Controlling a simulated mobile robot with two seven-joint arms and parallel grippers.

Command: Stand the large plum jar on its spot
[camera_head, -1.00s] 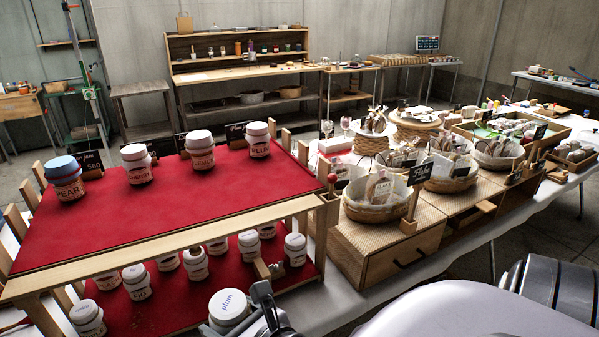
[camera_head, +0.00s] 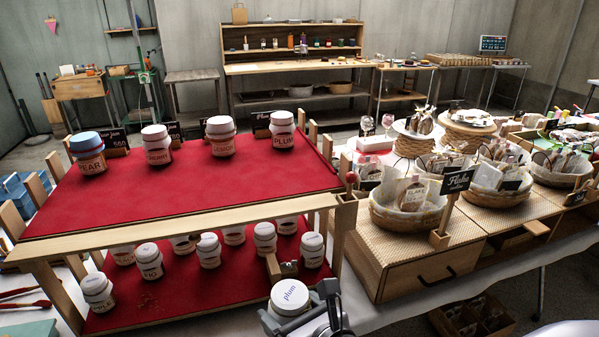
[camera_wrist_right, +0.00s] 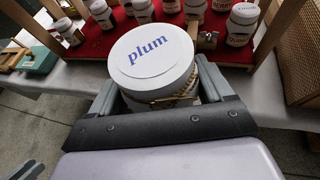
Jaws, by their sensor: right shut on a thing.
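The large plum jar (camera_head: 289,297) has a white lid marked "plum". My right gripper (camera_head: 310,316) is shut on it at the front edge of the stand, low in the head view. In the right wrist view the jar (camera_wrist_right: 152,55) sits upright between the two fingers (camera_wrist_right: 160,90), its lid facing the camera. The stand's red upper shelf (camera_head: 190,195) holds a row of large jars: pear (camera_head: 88,155), another (camera_head: 156,146), lemon (camera_head: 221,137) and plum (camera_head: 283,131).
Several smaller jars stand on the lower red shelf (camera_head: 190,300), below the wooden front rail (camera_head: 180,222). A small wooden block (camera_head: 280,268) sits near its right end.

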